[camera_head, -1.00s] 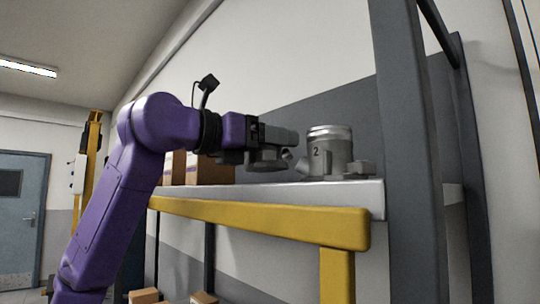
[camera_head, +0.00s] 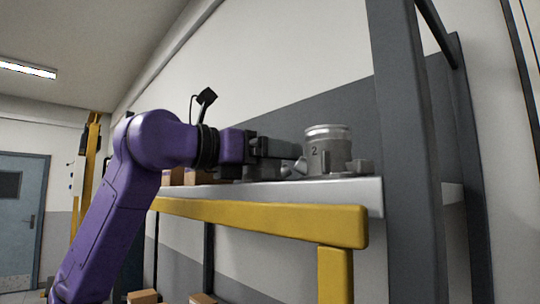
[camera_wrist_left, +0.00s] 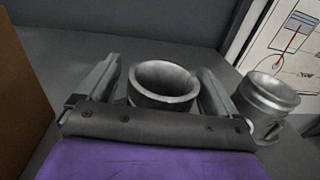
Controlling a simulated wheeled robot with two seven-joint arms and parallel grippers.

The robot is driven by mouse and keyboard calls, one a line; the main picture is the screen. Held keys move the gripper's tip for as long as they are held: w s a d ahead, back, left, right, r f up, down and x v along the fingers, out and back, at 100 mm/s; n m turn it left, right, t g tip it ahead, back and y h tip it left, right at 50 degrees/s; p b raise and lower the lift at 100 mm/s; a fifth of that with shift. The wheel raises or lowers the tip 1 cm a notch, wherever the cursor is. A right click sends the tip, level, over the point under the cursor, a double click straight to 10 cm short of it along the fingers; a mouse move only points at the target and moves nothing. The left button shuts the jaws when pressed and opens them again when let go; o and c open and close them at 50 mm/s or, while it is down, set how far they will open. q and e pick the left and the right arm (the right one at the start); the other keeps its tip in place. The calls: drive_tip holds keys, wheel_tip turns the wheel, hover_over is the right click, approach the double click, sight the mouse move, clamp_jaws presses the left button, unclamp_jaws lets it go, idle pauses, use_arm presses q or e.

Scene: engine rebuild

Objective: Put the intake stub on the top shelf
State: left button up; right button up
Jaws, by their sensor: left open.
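A grey metal ring-shaped part, apparently the intake stub (camera_wrist_left: 163,84), sits upright between the two fingers of my left gripper (camera_wrist_left: 160,72) in the left wrist view. The fingers are open, with a visible gap on either side of it. In the head view my left gripper (camera_head: 278,149) is low over the top shelf (camera_head: 300,191), and its arm and fingers hide most of the stub. My right gripper is not in view.
A grey cylinder marked 2 (camera_head: 327,150) stands on the shelf just right of my left gripper; it also shows in the wrist view (camera_wrist_left: 266,102). Cardboard boxes (camera_head: 196,177) stand behind my arm. A grey upright post (camera_head: 402,130) bounds the shelf on the right.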

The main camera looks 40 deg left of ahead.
use_arm(q)
drive_tip(key=b+v, duration=0.3)
drive_tip(key=v, duration=0.9)
